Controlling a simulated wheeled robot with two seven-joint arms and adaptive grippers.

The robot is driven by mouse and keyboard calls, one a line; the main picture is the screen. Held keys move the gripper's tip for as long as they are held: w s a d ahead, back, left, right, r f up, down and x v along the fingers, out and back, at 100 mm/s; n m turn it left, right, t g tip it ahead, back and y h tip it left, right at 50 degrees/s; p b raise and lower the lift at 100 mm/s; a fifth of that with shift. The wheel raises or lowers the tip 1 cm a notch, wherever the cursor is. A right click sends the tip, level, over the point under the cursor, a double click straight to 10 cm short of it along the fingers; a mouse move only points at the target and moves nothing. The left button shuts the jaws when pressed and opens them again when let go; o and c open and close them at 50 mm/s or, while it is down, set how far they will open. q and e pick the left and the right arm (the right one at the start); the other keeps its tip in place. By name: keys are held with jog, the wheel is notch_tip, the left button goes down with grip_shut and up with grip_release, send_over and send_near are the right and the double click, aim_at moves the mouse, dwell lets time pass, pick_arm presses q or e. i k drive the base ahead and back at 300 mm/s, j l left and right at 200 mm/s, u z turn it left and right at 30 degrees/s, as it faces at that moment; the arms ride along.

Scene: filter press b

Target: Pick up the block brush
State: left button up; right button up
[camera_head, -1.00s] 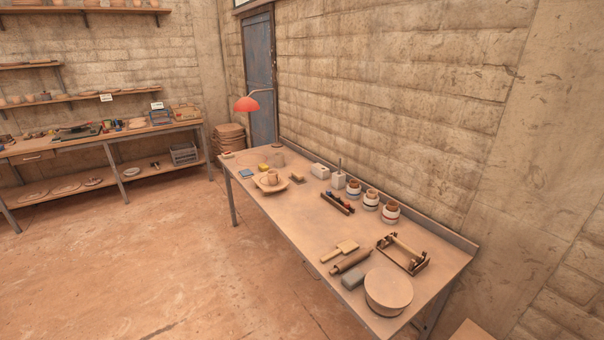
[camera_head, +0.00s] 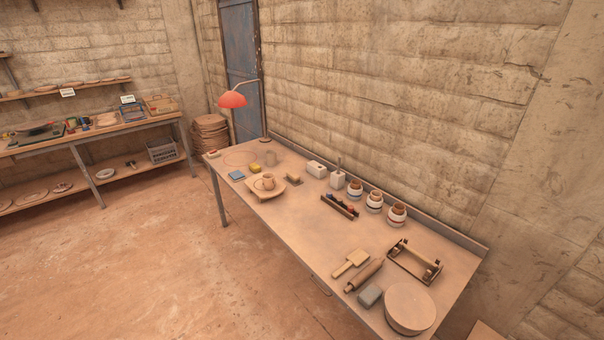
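A small brown block that looks like the block brush (camera_head: 293,178) lies on the long worktable (camera_head: 270,217), in its far half. It is just right of a square wooden plate (camera_head: 279,189) with a cup (camera_head: 268,181) on it. The brush is too small to make out its bristles clearly. Neither of my grippers is in view.
Mid-table stand a rack of coloured tools (camera_head: 339,208) and several banded jars (camera_head: 374,202). Nearer are a paddle (camera_head: 350,263), a rolling pin (camera_head: 363,276), a grey block (camera_head: 370,296), a round disc (camera_head: 410,308) and a wooden frame (camera_head: 415,262). Floor left of the table is open.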

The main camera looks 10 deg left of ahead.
aim_at(293, 177)
jog(key=i+j+z, duration=0.25)
jog(key=j, duration=0.25)
jog(key=i+j+z, duration=0.25)
jog(key=j, duration=0.3)
jog(key=i+j+z, duration=0.1)
jog(key=j+z, duration=0.2)
jog(key=j, duration=0.3)
jog(key=i+j+z, duration=0.1)
jog(key=j+z, duration=0.15)
jog(key=j, duration=0.35)
jog(key=j+z, duration=0.25)
jog(key=j, duration=0.4)
